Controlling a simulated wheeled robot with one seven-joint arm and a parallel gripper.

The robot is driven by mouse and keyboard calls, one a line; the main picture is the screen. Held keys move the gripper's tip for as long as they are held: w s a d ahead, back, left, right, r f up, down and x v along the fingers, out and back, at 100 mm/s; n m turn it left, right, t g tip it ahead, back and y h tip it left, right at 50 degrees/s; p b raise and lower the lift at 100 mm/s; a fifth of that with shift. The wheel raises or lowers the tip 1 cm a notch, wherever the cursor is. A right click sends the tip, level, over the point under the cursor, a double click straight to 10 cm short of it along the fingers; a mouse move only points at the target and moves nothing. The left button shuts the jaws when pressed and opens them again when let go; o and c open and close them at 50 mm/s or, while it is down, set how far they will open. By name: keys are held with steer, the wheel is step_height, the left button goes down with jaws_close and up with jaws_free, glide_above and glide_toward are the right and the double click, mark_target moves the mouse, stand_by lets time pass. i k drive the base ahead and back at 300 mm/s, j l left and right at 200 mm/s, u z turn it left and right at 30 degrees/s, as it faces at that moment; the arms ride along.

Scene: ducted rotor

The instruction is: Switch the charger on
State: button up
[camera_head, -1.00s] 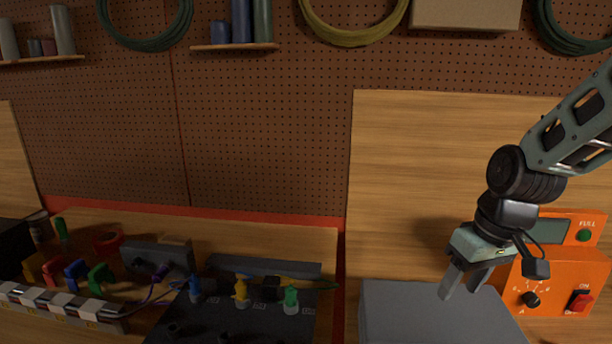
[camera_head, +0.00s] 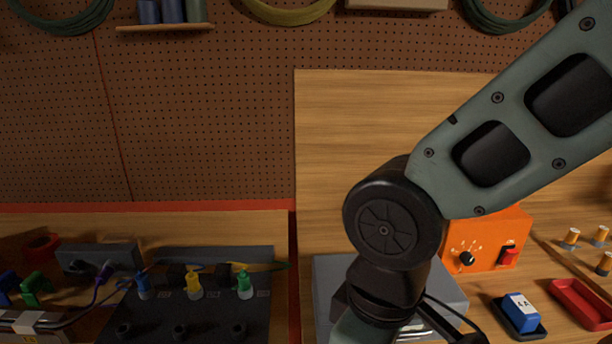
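The charger (camera_head: 500,228) is an orange box at the right, against the wooden board. Its front shows a black dial (camera_head: 467,258) with markings around it and a red switch (camera_head: 509,255) to the dial's right. The switch's position is too small to tell. My arm hides the charger's left and upper part. My wrist hangs in front of the grey box, left of the charger.
A grey box (camera_head: 325,285) stands left of the charger, partly behind my wrist. A blue block marked 4A (camera_head: 521,312) sits in a black holder, beside a red tray (camera_head: 580,303). A dark panel with coloured connectors (camera_head: 210,315) lies at the left.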

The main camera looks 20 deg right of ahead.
mark_target(506, 259)
steer(key=z, duration=1.35)
